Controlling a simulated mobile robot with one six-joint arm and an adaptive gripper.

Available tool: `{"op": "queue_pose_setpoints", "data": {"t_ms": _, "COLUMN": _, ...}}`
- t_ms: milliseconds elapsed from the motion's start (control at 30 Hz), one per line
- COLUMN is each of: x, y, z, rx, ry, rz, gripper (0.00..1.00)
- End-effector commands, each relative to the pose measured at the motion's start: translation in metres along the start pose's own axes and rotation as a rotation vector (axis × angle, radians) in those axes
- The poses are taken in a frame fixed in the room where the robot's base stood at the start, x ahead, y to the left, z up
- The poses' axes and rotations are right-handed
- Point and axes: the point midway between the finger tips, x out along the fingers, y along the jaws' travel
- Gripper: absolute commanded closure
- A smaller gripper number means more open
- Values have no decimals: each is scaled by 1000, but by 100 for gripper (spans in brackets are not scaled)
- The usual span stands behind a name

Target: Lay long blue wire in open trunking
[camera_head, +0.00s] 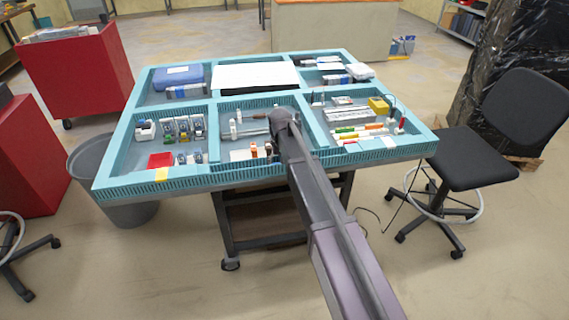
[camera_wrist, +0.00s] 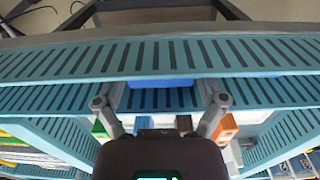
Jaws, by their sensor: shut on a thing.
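The open trunking (camera_head: 215,178) is a teal slotted channel framing the table's compartments. Its slotted walls also cross the wrist view (camera_wrist: 90,60). My gripper (camera_wrist: 161,88) has its two fingers spread to either side of a long blue wire (camera_wrist: 162,83), which looks like a short, thick blue bar there. The jaws are shut on this wire, and it shows along the gap between two slotted walls. Whether it touches the channel floor cannot be seen. In the head view my arm covers the gripper and the wire, over the front middle of the table.
Compartments hold small parts: a red box (camera_head: 160,160), a yellow block (camera_head: 378,106), a blue case (camera_head: 178,76) and a white panel (camera_head: 255,77). An orange part (camera_wrist: 225,130) stands beside one finger. A black chair (camera_head: 475,158) is at the right, a grey bin (camera_head: 118,190) at the left.

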Motion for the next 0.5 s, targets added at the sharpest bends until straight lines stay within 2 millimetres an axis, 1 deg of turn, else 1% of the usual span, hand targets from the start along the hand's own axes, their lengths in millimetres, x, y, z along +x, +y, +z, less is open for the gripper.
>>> {"op": "queue_pose_setpoints", "data": {"t_ms": 500, "x": 0, "y": -1, "z": 4, "rx": 0, "ry": 0, "rz": 0, "gripper": 42}}
